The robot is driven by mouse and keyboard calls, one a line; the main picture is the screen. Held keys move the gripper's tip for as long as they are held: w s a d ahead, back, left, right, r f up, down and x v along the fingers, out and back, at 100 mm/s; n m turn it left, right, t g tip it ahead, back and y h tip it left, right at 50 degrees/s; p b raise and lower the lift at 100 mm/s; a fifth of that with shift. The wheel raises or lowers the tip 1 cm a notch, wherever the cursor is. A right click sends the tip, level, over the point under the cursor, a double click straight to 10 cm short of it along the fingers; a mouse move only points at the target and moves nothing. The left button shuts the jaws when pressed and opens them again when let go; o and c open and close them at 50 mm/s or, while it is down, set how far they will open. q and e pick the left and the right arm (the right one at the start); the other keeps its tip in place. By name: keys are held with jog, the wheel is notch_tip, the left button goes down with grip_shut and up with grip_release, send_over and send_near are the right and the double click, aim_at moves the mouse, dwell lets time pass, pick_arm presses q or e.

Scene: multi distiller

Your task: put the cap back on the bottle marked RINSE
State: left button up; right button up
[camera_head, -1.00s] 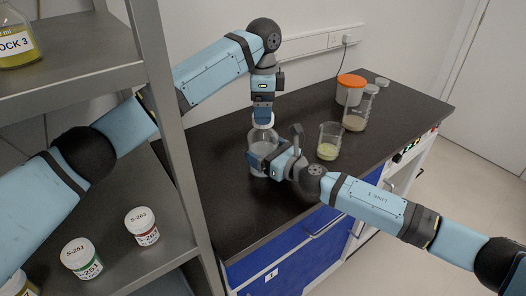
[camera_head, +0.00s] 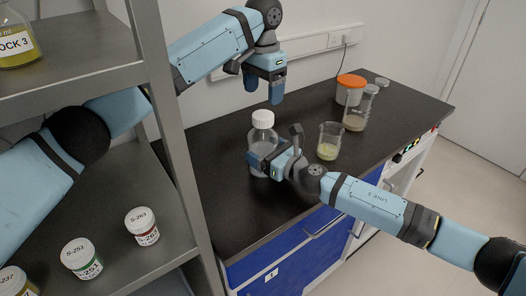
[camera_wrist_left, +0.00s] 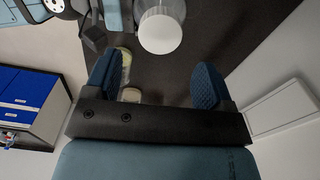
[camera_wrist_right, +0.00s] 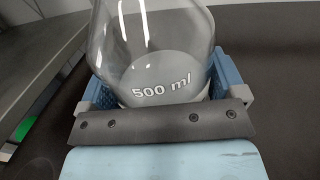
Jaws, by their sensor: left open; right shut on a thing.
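A clear glass bottle (camera_head: 262,143) stands upright on the black bench with a white cap (camera_head: 263,119) on its mouth. The cap also shows from above in the left wrist view (camera_wrist_left: 160,32). My right gripper (camera_head: 256,163) is shut around the bottle's lower body. In the right wrist view the bottle (camera_wrist_right: 155,50) sits between the fingers and reads "500 ml"; no RINSE marking is readable. My left gripper (camera_head: 264,92) is open and empty, above and apart from the cap. Whether the cap is fully seated cannot be told.
A beaker with pale yellow liquid (camera_head: 329,141), a flask (camera_head: 358,112) and an orange-lidded jar (camera_head: 350,90) stand to the right on the bench. A grey shelf (camera_head: 165,215) with small labelled jars (camera_head: 142,226) is at left. The front bench top is clear.

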aim_at(263, 115)
pick_arm(q)
jog(key=n, duration=0.1)
jog(key=r+n, duration=0.1)
jog(key=n, duration=0.1)
jog(key=shift+f, duration=0.15)
jog(key=shift+f, duration=3.95)
jog(key=shift+c, duration=0.2)
jog(key=c, duration=0.9)
jog(key=o, duration=1.1)
jog(key=shift+c, duration=0.2)
